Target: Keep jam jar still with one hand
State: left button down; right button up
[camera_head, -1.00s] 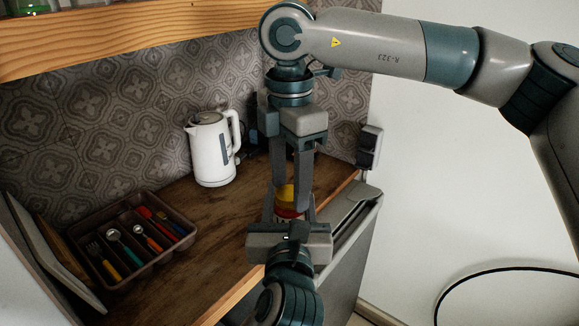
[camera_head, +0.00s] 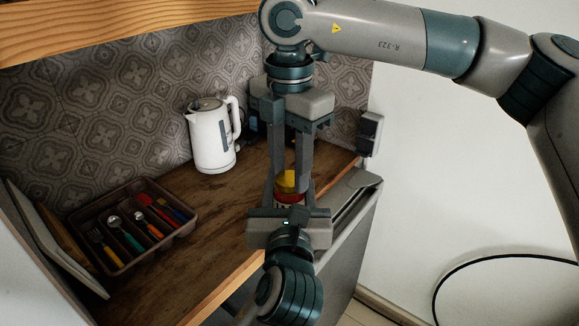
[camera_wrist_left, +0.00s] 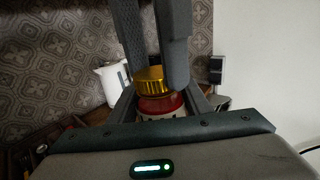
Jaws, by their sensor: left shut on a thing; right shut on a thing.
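The jam jar (camera_head: 290,198) stands upright, with a red and white label and a yellow-gold lid (camera_head: 286,181). It also shows in the left wrist view (camera_wrist_left: 160,105), lid on top. My left gripper (camera_head: 289,191) reaches in from the bottom of the head view and is shut on the jar body, one finger on each side. My right gripper (camera_head: 291,176) points straight down from above and is shut on the lid. The fingers and the left gripper's palm hide much of the jar; its base is hidden.
A white kettle (camera_head: 212,140) stands at the back of the wooden worktop (camera_head: 205,215). A brown cutlery tray (camera_head: 118,268) with several colourful utensils lies at left, beside leaning boards (camera_head: 55,245). A wooden shelf (camera_head: 120,25) crosses above. The worktop between tray and jar is clear.

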jog(key=n, duration=2.5)
jog(key=shift+w+r+n, duration=0.1)
jog(key=shift+n, duration=0.3)
jog(key=n, duration=2.4)
jog(key=shift+n, duration=0.4)
jog(key=shift+r, duration=0.25)
jog(key=shift+r, duration=0.5)
